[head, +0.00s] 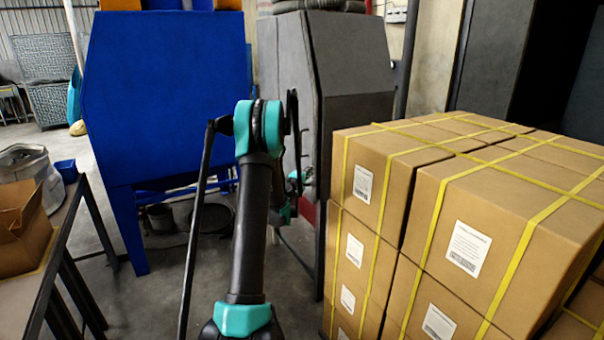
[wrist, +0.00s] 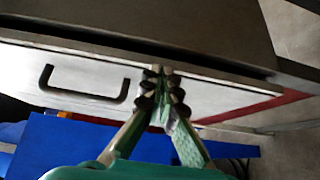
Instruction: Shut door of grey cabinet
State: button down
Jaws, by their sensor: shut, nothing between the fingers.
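The grey cabinet (head: 350,60) stands ahead, right of the blue machine, with its front door (head: 287,75) facing left. In the wrist view the pale door (wrist: 55,65) has a black bar handle (wrist: 85,92). A dark gap runs along the door's edge beside the grey cabinet body (wrist: 170,22), so the door looks slightly ajar. My gripper (wrist: 164,78) is shut and empty, its fingertips over the door panel to the right of the handle. I cannot tell whether they touch it. In the head view my arm hides part of the door and most of the gripper.
Stacked cardboard boxes (head: 455,200) with yellow straps stand close on the right. A large blue machine (head: 160,90) is at left, on blue legs. A dark-framed table (head: 62,235) with an open carton (head: 22,225) is at front left. Some floor (head: 165,300) between them is clear.

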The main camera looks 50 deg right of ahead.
jog(key=shift+d, duration=0.1)
dwell(0.4)
jog(key=v, duration=1.2)
jog(key=a+m+y, duration=0.4)
jog(key=a+y, duration=0.2)
jog(key=a, duration=1.9)
jog(key=s+a+f+y, duration=0.3)
jog(key=s+a, duration=0.2)
jog(key=a, duration=0.6)
jog(key=s+a+f+g+y, duration=0.1)
jog(key=s+a+y, duration=0.3)
jog(key=a, duration=0.7)
jog(key=s+a+f+y, duration=0.4)
jog(key=s+a, duration=0.1)
jog(key=a, duration=0.6)
jog(key=shift+s+f+g, duration=0.3)
jog(key=shift+s, duration=0.05)
